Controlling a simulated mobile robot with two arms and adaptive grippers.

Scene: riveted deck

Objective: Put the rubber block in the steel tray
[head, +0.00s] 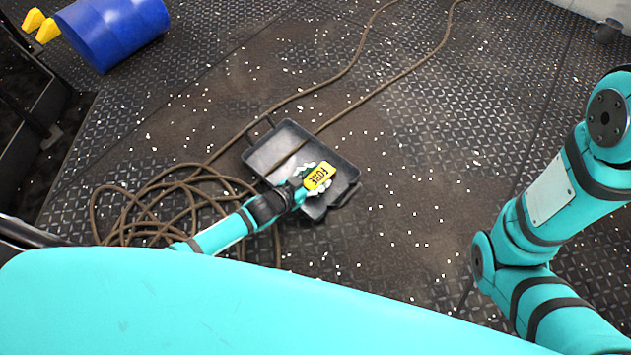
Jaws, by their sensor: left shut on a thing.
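The steel tray (345,168) is a dark, shallow, rectangular tray with handles at its ends, lying at an angle on the deck in the middle of the head view. My left gripper (311,184) reaches in from the lower left and is over the tray's right-hand part. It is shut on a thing. A yellow plate marked FORE and pale metal parts show at the gripper and cover what is between its fingers. I cannot make out the rubber block clearly. My right arm shows at the right, but its gripper is out of view.
A brown rope (190,190) lies in loose coils left of the tray, with strands running up past it; a brown strip crosses the tray. A blue drum (110,30) and yellow pieces (47,31) are at the upper left. The deck right of the tray is clear apart from pale specks.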

